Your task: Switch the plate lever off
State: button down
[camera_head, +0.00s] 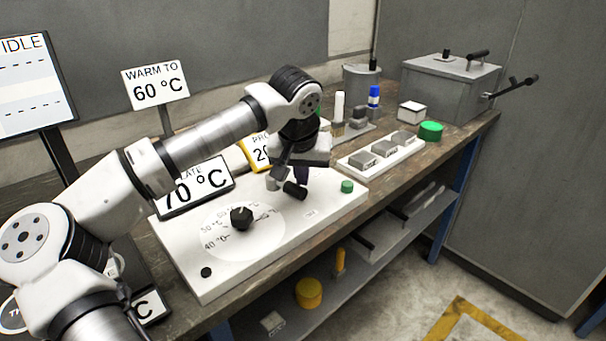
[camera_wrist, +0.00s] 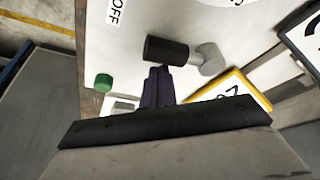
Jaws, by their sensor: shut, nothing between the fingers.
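The plate lever has a black grip (camera_head: 295,189) on a grey pivot (camera_head: 273,183) and sits on the white hot plate (camera_head: 195,265). In the wrist view the black grip (camera_wrist: 166,49) points left from its grey pivot (camera_wrist: 208,60), and an OFF label (camera_wrist: 116,11) lies beyond the grip's free end. My gripper (camera_head: 302,174) is shut and empty, just behind the lever in the head view. In the wrist view the dark fingertips of my gripper (camera_wrist: 158,72) are right at the black grip's edge. I cannot tell whether they touch.
A black dial knob (camera_head: 241,218) and a green button (camera_head: 347,187) are on the same plate. A 70 °C display (camera_head: 205,186) and a yellow-framed sign (camera_head: 254,152) stand behind it. A tray of grey blocks (camera_head: 384,152) is to the right.

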jog(key=shift+s+a, duration=0.3)
jog(key=shift+s, duration=0.15)
jog(key=shift+s+f, duration=0.1)
dwell(0.5)
jog(key=v, duration=1.4)
jog(key=shift+b, duration=0.45)
